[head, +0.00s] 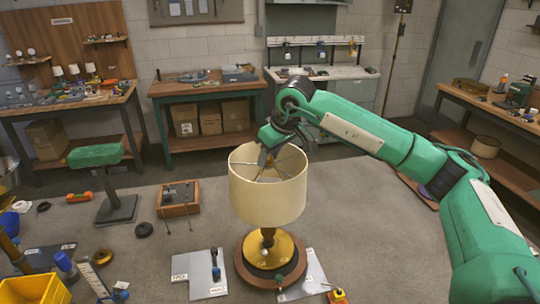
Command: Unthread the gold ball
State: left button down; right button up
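A lamp stands upright on the grey table, with a cream drum shade (267,200) and a gold base (272,248) on a round brown foot. The shade is open at the top, and thin spokes (286,163) cross the opening. My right arm comes in from the right, and my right gripper (267,158) points down into the shade's top opening, near where the spokes meet. I cannot make out the gold ball; the gripper covers that spot. Whether the fingers are closed on something is too small to tell. My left gripper is not in view.
A wooden box (178,203) and a green-headed stand (115,208) are left of the lamp. Flat grey plates (200,272) lie by its foot. A yellow bin (36,290) is at the front left. The tabletop right of the shade (345,205) is clear.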

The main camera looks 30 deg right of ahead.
dwell(0.3)
jog(key=shift+f+m+b, duration=0.15)
jog(key=shift+m+b, duration=0.2)
jog(key=shift+m, duration=0.15)
jog(key=shift+a+m+h, duration=0.1)
jog(key=shift+m+h, duration=0.3)
jog(key=shift+m, duration=0.1)
jog(key=m, duration=0.2)
jog(key=m+h+b, duration=0.1)
jog(key=m, duration=0.1)
jog(key=shift+a+h, duration=0.15)
jog(key=shift+h, duration=0.15)
jog(key=m, duration=0.2)
jog(key=m+h, duration=0.1)
jog(key=m, duration=0.1)
jog(key=shift+a+h, duration=0.1)
jog(key=shift+h, duration=0.2)
jog(key=m+g, duration=0.1)
jog(key=m, duration=0.1)
jog(key=m+h, duration=0.1)
jog(key=m, duration=0.1)
jog(key=shift+w+a+r+m+g, duration=0.1)
jog(key=shift+w+r+m+g, duration=0.1)
jog(key=shift+m+g, duration=0.2)
jog(key=shift+m+g+h+p, duration=0.3)
jog(key=shift+m+h+p, duration=0.1)
jog(key=shift+m+p, duration=0.55)
jog(key=shift+w+a+m+g+p, duration=0.1)
jog(key=shift+m+g+p, duration=0.5)
jog(key=shift+m+p, duration=1.45)
